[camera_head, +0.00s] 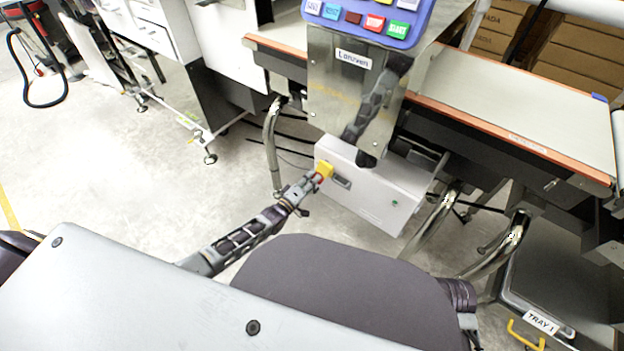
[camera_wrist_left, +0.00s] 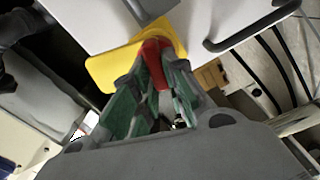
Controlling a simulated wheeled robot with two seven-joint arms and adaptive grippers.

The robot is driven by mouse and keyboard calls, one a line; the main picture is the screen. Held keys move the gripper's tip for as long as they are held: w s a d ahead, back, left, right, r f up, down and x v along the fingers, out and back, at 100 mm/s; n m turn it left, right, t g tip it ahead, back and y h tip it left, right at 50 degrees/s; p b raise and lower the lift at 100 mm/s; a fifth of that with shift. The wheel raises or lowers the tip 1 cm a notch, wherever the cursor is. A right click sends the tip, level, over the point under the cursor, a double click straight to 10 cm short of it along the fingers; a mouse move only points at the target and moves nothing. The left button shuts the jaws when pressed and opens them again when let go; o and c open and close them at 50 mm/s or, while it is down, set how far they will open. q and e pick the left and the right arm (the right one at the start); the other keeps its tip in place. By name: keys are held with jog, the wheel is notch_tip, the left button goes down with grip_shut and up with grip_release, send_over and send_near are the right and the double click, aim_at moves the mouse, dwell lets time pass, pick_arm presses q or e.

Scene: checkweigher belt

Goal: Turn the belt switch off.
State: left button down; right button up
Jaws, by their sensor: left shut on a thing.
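The belt switch is a red knob (camera_wrist_left: 155,52) on a yellow plate (camera_wrist_left: 105,69), mounted on a pale grey box (camera_head: 372,197) under the checkweigher. In the head view the yellow plate (camera_head: 324,168) shows at the box's left end, with a little of the red knob beside the fingertips. My left gripper (camera_head: 316,181) reaches up to it from the lower left. In the left wrist view its green-padded fingers (camera_wrist_left: 157,75) are shut around the red knob, hiding its sides. I cannot read the knob's on or off marking.
A dark handle (camera_head: 341,182) sits on the box just right of the switch. The steel column (camera_head: 340,100) with the button panel (camera_head: 369,17) rises above it. Bent metal legs (camera_head: 271,150) flank the box. Bare floor (camera_head: 120,200) lies to the left.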

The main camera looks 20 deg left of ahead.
pick_arm(q)
jog(key=n, duration=0.2)
jog(key=n+b, duration=0.1)
jog(key=shift+a+f+n, duration=0.1)
jog(key=shift+f+n, duration=0.15)
jog(key=shift+n, duration=0.05)
pick_arm(e)
jog(key=shift+s+a+r, duration=0.15)
jog(key=shift+r, duration=0.8)
pick_arm(q)
jog(key=c, duration=1.4)
grip_release()
jog(key=shift+c, duration=0.2)
jog(key=shift+s, duration=0.15)
jog(key=v, duration=1.1)
jog(key=shift+s, duration=0.35)
